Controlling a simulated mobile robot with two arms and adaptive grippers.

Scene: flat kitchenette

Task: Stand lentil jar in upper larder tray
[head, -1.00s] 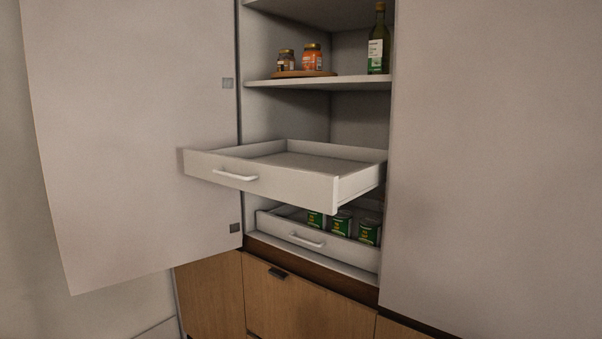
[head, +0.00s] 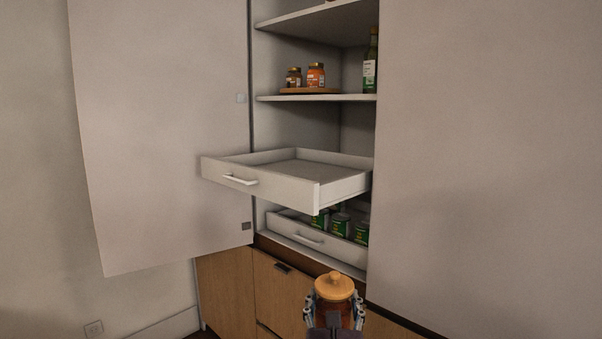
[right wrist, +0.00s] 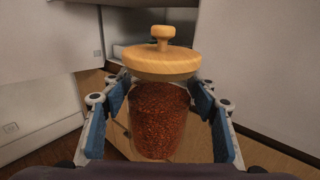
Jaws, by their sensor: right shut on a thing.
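The lentil jar (head: 334,287) is upright at the bottom of the head view, with a wooden knobbed lid. In the right wrist view the jar (right wrist: 159,120) shows its red-brown lentils through clear sides. My right gripper (head: 334,316) is shut on the jar's body, one blue-padded finger on each side. It holds the jar in front of and below the larder. The upper larder tray (head: 290,167) is pulled out and empty where its floor shows. It is above and to the left of the jar in the head view. My left gripper is not in view.
The lower tray (head: 290,231) holds several green tins (head: 339,221) and sits further in. A shelf (head: 330,97) above carries two small jars on a wooden board and a bottle (head: 370,65). The open larder door (head: 160,130) stands left; a tall pale panel (head: 490,150) stands right.

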